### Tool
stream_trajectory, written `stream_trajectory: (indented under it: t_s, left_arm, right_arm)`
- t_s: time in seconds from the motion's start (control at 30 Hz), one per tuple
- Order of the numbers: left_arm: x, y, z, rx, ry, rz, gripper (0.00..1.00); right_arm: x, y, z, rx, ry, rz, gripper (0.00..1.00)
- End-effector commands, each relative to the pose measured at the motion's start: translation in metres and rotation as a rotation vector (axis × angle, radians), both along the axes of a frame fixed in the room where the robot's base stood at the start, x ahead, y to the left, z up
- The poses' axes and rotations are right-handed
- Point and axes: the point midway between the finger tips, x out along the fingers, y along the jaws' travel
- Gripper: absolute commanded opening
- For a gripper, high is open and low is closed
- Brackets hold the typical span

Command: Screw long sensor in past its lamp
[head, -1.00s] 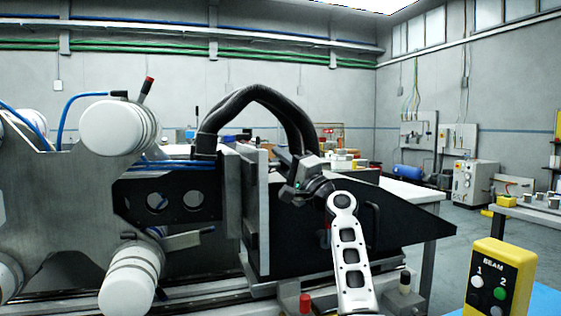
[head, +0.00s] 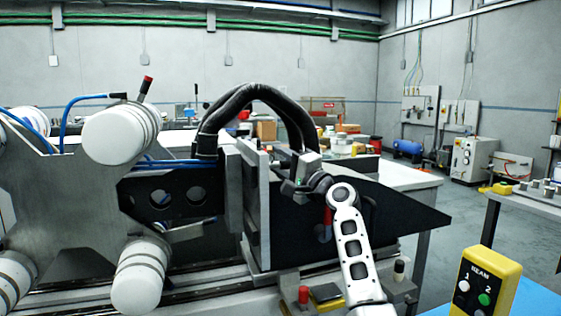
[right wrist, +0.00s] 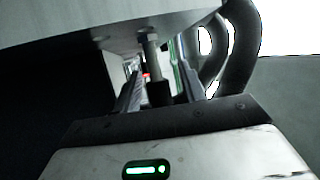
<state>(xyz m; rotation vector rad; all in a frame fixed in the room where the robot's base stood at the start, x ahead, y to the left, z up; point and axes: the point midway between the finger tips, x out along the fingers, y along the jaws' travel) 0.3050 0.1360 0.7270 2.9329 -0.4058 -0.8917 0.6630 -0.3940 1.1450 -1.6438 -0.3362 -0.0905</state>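My right gripper (head: 299,176) is at the upright metal plate on the machine's right side, beside the black side panel. In the right wrist view, its two dark fingers (right wrist: 156,80) stand apart. A slim metal rod with a hex nut (right wrist: 152,42) and a black lower end, apparently the long sensor, shows between them under a pale plate. Whether the fingers touch it is unclear, and its tip is hidden. The yellow BEAM box (head: 486,283) at lower right has lamp 1 (head: 464,286) white and lamp 2 (head: 484,299) green. My left gripper is out of view.
Thick black hoses (head: 247,97) arch above the gripper. The upright metal plate (head: 255,205) and the black wedge-shaped panel (head: 385,215) flank it closely. A red knob (head: 303,294) stands below. White rollers (head: 122,134) are at left. Open floor lies beyond, at right.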

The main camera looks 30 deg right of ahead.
Motion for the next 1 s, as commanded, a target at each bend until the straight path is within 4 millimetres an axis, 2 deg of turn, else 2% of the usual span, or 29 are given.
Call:
stream_trajectory:
  t_s: [0.27, 0.43, 0.57, 0.8, 1.0]
  left_arm:
    - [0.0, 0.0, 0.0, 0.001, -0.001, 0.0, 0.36]
    - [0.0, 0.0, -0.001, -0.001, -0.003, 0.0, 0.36]
    - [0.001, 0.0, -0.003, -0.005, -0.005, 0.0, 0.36]
    - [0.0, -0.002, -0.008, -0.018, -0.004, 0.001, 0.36]
    - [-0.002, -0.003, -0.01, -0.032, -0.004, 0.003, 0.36]
  right_arm:
    - [-0.001, 0.0, 0.0, 0.0, 0.0, 0.0, 0.41]
    - [-0.014, -0.003, -0.006, -0.003, 0.0, -0.001, 0.41]
    - [-0.039, -0.007, -0.013, -0.005, 0.001, -0.002, 0.41]
    - [-0.095, -0.017, -0.029, -0.005, 0.002, -0.002, 0.41]
    - [-0.132, -0.023, -0.038, -0.003, 0.002, -0.001, 0.41]
